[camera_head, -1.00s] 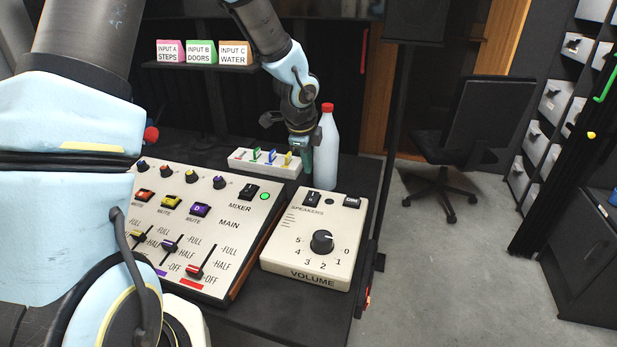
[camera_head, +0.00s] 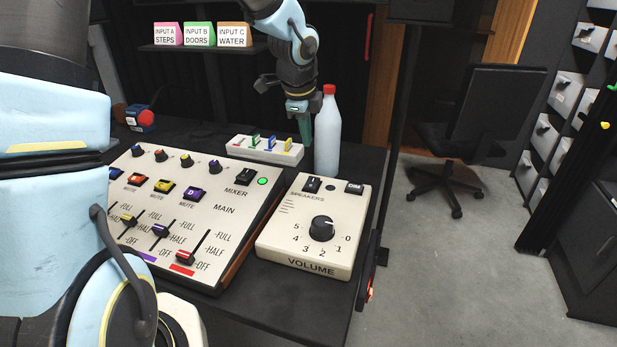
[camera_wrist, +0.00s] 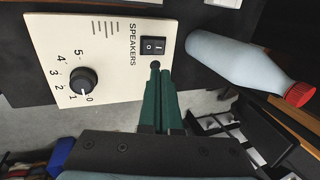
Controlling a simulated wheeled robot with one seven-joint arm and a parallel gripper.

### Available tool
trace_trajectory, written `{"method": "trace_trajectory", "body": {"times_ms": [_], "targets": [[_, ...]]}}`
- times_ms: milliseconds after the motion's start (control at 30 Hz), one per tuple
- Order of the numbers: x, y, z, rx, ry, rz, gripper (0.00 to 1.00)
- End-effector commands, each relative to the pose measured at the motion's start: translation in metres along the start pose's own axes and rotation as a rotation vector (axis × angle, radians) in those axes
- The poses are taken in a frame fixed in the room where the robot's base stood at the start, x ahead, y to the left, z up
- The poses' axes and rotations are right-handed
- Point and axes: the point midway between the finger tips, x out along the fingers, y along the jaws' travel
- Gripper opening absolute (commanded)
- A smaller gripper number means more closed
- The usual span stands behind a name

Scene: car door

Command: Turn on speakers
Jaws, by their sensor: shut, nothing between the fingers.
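The cream volume box (camera_head: 305,250) stands on the dark table. Its black speakers rocker switch (camera_head: 312,185) is at the back left of its top, beside a small dark round lamp (camera_head: 330,187). The switch also shows in the wrist view (camera_wrist: 154,46), marked 0 and I; which side is pressed is unclear. The lamp looks unlit. A black volume knob (camera_head: 322,228) is on the front part, its pointer towards 0. My gripper (camera_head: 305,144) has green fingers, shut and empty, above and behind the box. In the wrist view its fingertips (camera_wrist: 158,74) overlap the box by the lamp.
A pale bottle with a red cap (camera_head: 327,135) stands close right of my gripper. The mixer (camera_head: 225,245), with a lit green lamp, is left of the box. A small cream unit with coloured sliders (camera_head: 265,150) sits behind. The floor to the right holds a chair (camera_head: 490,120).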

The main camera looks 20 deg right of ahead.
Motion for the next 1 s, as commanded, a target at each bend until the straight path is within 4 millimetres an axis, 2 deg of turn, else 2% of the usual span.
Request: {"method": "trace_trajectory", "body": {"times_ms": [33,400,667,867,1000], "targets": [[0.007,0.002,-0.002,0.003,0.001,-0.003,0.0],[-0.003,0.003,-0.01,0.024,0.01,0.002,0.0],[-0.002,0.003,-0.01,0.024,0.01,0.003,0.0],[0.016,0.004,-0.011,0.025,0.011,0.005,0.0],[0.044,0.005,-0.011,0.025,0.012,0.008,0.0]]}}
